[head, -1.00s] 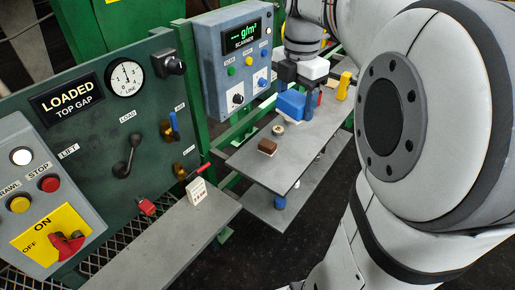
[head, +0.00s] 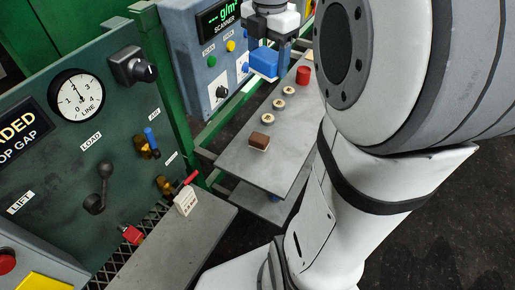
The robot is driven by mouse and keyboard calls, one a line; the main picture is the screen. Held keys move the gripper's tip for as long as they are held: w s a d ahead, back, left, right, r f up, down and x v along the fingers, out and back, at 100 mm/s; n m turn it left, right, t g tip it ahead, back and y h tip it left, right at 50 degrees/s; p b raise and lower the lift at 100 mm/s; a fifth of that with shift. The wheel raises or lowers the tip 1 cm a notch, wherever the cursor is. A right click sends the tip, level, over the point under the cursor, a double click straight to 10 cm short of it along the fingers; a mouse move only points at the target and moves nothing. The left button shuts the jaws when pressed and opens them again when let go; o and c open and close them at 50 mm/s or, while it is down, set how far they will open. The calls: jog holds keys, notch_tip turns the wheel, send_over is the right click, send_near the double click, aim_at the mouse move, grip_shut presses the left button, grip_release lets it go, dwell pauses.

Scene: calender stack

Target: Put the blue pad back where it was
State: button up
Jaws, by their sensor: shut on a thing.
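The blue pad (head: 264,62) is a blue block at the top middle of the head view, by the far end of the upper grey shelf (head: 232,158). My gripper (head: 267,50) comes down on it from above and is shut on it, with a dark finger at each side. Whether the pad's underside touches the shelf or hangs above it, I cannot tell.
On the shelf stand a brown block (head: 260,139), several small pale discs in a row (head: 278,104) and a red cylinder (head: 303,76). The scanner box (head: 205,60) is close left of my gripper. A white card (head: 185,200) stands on the nearer ledge.

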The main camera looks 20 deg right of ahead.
jog(key=shift+f, duration=0.1)
notch_tip(320, 180, down, 19)
jog(key=w+d+n+b, duration=0.2)
jog(key=b, duration=0.6)
jog(key=n+b, duration=0.1)
jog(key=b, duration=0.4)
send_over(270, 174)
notch_tip(270, 174, down, 20)
jog(key=shift+r, duration=0.2)
jog(key=shift+f, duration=2.1)
jog(key=shift+b, duration=0.3)
jog(key=shift+f, duration=0.25)
jog(key=o, duration=1)
jog(key=shift+o, duration=0.2)
jog(key=shift+r, duration=0.2)
